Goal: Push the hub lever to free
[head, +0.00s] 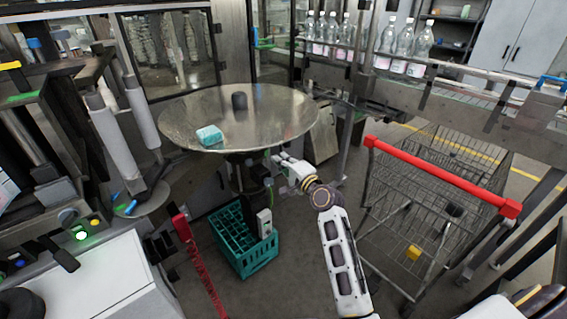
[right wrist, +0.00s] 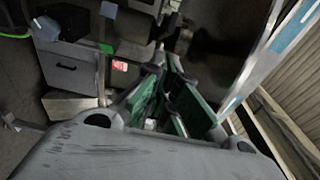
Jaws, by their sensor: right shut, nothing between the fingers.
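My right gripper (head: 281,158) is at the near right edge of a round metal table, close to a dark mechanism under its rim. In the right wrist view its green-padded fingers (right wrist: 168,103) point away from the camera, shut with nothing held. I cannot make out the hub lever for certain in either view. A small part with a green glint shows beside the fingertips, too small to identify. My left gripper is not in view.
A teal block (head: 209,136) lies on the round table. Below stands a green crate (head: 246,262). A wire cart (head: 430,215) with a red handle stands at the right. Clear bottles (head: 388,38) line a conveyor behind. A white cabinet (head: 100,285) is at the lower left.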

